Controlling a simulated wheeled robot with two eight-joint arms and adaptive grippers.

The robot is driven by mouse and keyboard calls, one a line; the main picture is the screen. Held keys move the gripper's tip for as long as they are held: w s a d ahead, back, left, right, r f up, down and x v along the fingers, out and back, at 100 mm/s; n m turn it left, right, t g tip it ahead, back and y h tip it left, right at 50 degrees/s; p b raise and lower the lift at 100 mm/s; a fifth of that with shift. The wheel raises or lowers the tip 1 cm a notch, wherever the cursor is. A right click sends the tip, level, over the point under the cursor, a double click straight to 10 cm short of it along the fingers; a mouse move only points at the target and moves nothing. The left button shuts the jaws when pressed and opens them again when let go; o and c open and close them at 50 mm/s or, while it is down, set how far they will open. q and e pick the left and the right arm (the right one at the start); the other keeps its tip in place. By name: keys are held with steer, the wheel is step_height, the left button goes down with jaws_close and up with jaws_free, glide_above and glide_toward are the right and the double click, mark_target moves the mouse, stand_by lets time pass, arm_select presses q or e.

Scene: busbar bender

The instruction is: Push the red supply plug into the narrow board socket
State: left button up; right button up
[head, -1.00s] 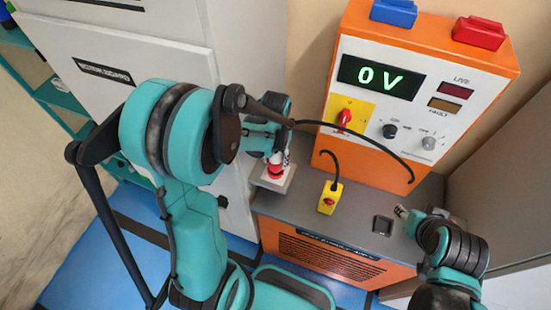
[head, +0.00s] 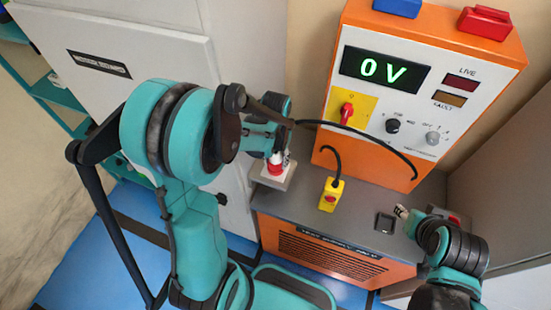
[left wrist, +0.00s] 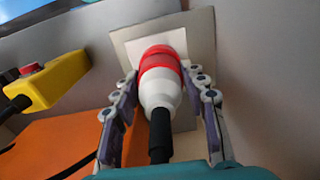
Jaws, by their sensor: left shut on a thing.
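The red and white supply plug (left wrist: 160,75) is between the fingers of my left gripper (left wrist: 163,78), which is shut on it. Its black cable runs back toward the wrist. The plug's front end is at a pale square socket plate (left wrist: 120,38); the plug hides the opening, so I cannot tell how deep it sits. In the head view the plug (head: 276,162) stands over the pale block (head: 270,182) at the left of the grey bench, partly hidden by my arm. My right gripper (head: 401,212) is over the bench's right side; its finger gap is unclear.
A yellow box with a red button (head: 331,195) stands on the bench, with a black cable. A small dark square piece (head: 385,223) lies near my right gripper. Behind is an orange panel (head: 520,45) with a red knob and a display reading 0 V. A white cabinet (head: 130,45) stands left.

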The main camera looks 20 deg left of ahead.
arm_select(q)
steer(key=shift+f, duration=0.35)
steer(key=o, duration=1.4)
step_height(320, 180, up, 12)
steer(key=shift+r, duration=0.1)
